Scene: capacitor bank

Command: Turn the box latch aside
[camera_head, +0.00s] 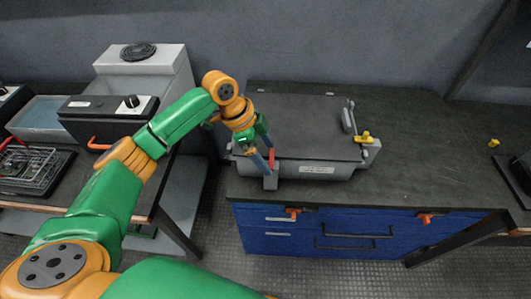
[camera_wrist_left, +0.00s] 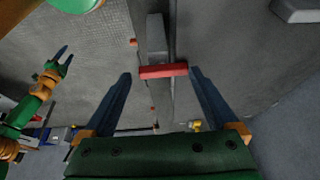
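The grey box (camera_head: 305,135) stands on the dark counter, with a pale label on its front. A red latch bar (camera_head: 271,158) is at its front left corner, above a grey block (camera_head: 270,181). In the left wrist view the red latch bar (camera_wrist_left: 163,71) lies crosswise over the grey part. My left gripper (camera_head: 262,160) is at the latch; its blue fingers (camera_wrist_left: 160,75) are open, one on each side of the bar, with a visible gap to each. My right gripper (camera_wrist_left: 66,58) shows small at the left of the wrist view, its fingers apart.
A yellow handle (camera_head: 367,137) sits at the box's right corner. A small yellow piece (camera_head: 494,142) is on the counter farther right. Blue drawers (camera_head: 350,232) with orange clips are below. A dark appliance (camera_head: 105,112) stands left.

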